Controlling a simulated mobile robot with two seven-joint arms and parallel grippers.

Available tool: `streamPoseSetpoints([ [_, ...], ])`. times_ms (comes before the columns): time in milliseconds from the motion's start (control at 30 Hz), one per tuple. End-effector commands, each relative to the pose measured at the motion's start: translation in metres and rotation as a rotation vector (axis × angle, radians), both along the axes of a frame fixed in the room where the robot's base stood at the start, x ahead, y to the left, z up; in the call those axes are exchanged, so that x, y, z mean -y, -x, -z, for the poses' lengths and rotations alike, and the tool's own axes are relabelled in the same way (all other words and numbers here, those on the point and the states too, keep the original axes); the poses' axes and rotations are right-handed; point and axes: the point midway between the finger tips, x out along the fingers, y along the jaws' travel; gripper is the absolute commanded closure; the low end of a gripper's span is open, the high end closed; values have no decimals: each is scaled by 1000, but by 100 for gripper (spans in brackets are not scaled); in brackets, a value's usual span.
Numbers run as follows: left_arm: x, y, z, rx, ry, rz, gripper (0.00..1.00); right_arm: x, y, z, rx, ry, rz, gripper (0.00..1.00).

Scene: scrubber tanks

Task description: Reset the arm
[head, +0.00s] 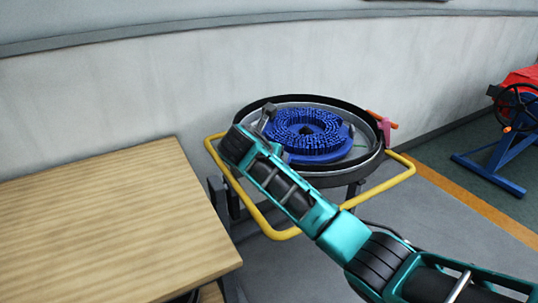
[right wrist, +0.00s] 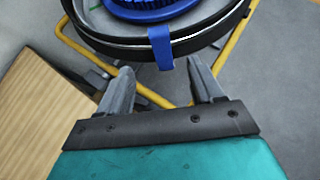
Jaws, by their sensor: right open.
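My right arm comes in from the lower right in the head view and reaches over the near left side of a round black-rimmed tank. My right gripper (head: 265,118) is at the tank's left rim. In the right wrist view my right gripper (right wrist: 160,72) is open, with nothing between its two grey fingers. A blue tab (right wrist: 160,47) hangs over the tank rim just beyond the fingertips, apart from them. The tank holds a round blue brush (head: 307,130) with bristles up. My left gripper is not in view.
A yellow tube frame (head: 400,180) surrounds the tank (head: 368,170). A wooden table (head: 100,225) stands at the left. A pink and orange handle (head: 384,126) is at the tank's right rim. A blue stand (head: 490,160) with a red part is at far right.

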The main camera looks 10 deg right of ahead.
Motion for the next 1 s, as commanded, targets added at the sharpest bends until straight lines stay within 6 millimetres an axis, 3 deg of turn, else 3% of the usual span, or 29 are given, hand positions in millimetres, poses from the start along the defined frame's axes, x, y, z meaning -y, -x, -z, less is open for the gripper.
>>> streamPoseSetpoints([
  [167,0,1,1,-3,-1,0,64,-1,3,10,2,-30,7,34],
  [267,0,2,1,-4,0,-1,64,-5,13,38,21,-142,33,34],
  [367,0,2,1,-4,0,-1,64,-10,35,82,54,-347,100,34],
  [500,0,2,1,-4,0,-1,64,-16,76,141,109,-702,263,34],
  [700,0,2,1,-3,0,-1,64,-12,147,200,181,-1182,576,34],
  [833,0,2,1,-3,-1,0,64,-1,197,222,232,-1468,815,34],
  [1000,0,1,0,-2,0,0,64,21,262,232,306,-1805,1130,34],
])
